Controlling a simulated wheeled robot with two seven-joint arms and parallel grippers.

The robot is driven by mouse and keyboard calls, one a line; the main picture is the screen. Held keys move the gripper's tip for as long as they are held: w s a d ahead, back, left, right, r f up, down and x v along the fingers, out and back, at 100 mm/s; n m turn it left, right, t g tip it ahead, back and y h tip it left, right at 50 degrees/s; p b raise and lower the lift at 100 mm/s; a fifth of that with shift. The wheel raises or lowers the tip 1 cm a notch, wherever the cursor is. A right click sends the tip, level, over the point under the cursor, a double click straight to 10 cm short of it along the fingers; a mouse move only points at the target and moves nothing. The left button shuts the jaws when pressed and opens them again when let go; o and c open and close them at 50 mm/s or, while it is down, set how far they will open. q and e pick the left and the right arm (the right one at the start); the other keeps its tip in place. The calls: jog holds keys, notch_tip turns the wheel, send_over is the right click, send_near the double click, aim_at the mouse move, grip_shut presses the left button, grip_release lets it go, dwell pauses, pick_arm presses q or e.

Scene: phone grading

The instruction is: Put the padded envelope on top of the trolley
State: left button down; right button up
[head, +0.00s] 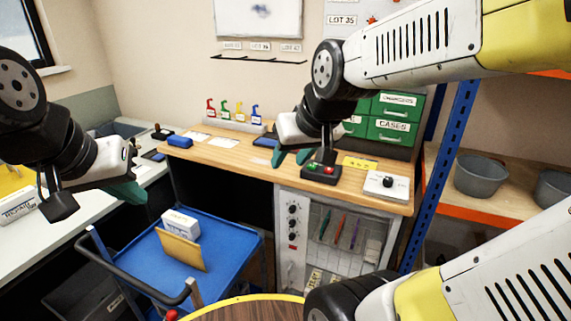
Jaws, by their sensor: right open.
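The tan padded envelope (182,249) is on the blue top of the trolley (225,232), tilted up on edge in front of a small white box. I cannot tell whether it touches the box. No gripper is at it. My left gripper (128,191) is above and left of the trolley, near the white counter; its green fingertips overlap, so its opening is unclear. My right gripper (291,157) is over the wooden bench, open, with its green fingertips apart and nothing seen between them.
The white box (181,223) stands on the trolley behind the envelope. The trolley's dark handle (130,279) is at its near left side. The wooden bench (225,153) holds green drawers (392,115) and a red-and-green button box (321,171). A round wooden surface (250,311) is at the bottom.

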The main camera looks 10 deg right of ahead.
jog(key=s, duration=0.6)
jog(key=shift+s+r+m+g, duration=0.3)
jog(key=shift+s+r+g, duration=0.05)
jog(key=shift+r+g, duration=0.1)
jog(key=shift+a, duration=0.1)
dwell(0.4)
